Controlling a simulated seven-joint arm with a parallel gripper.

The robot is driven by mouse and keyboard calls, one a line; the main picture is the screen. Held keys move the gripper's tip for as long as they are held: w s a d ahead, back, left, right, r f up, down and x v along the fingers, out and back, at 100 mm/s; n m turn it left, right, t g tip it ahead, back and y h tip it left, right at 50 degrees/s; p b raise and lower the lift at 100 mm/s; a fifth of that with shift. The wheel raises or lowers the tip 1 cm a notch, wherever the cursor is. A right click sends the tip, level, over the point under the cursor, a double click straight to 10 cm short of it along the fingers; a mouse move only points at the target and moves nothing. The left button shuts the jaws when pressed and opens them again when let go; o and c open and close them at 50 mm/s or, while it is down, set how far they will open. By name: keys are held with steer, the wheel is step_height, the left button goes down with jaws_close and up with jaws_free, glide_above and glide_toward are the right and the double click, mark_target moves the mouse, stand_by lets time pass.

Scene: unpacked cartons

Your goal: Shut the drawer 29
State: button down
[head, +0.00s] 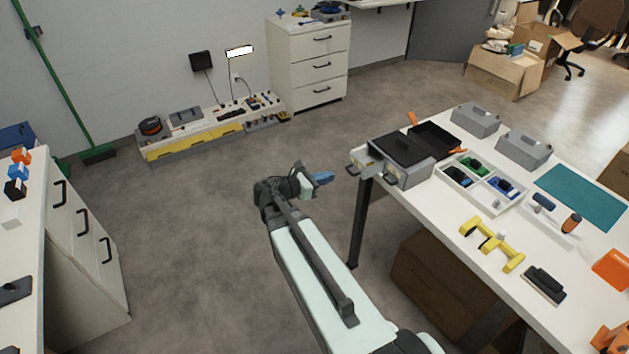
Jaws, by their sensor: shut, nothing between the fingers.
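No number 29 can be read on any drawer, so I cannot tell which one it is. A small grey drawer unit (405,177) stands at the left edge of the right-hand table, with handles on its left side; a drawer front (358,162) there seems to stick out past the table edge. A white three-drawer cabinet (312,66) at the back wall looks shut. A white drawer cabinet (80,245) at the left has dark handles, and its drawers look shut. My gripper (323,178) has blue fingers, is shut and empty, and appears left of the grey unit, apart from it.
The right-hand table (440,215) holds grey boxes, a divided tray (480,182), yellow parts (492,243) and a teal mat (583,195). A cardboard carton (440,285) is under it. A low white shelf (212,127) lies along the wall. The floor between is clear.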

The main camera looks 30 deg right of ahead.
mark_target(356, 165)
steer(key=shift+d+f, duration=0.2)
steer(key=shift+d, duration=0.75)
steer(key=shift+d+f, duration=0.15)
steer(key=shift+d, duration=0.8)
steer(key=shift+d+f, duration=0.2)
steer(key=shift+d, duration=0.75)
steer(key=d, duration=0.8)
steer(key=shift+d, duration=0.15)
steer(key=shift+d+r, duration=0.1)
steer(key=a+r, duration=0.2)
steer(key=a, duration=1.2)
steer(key=shift+a+r, duration=0.25)
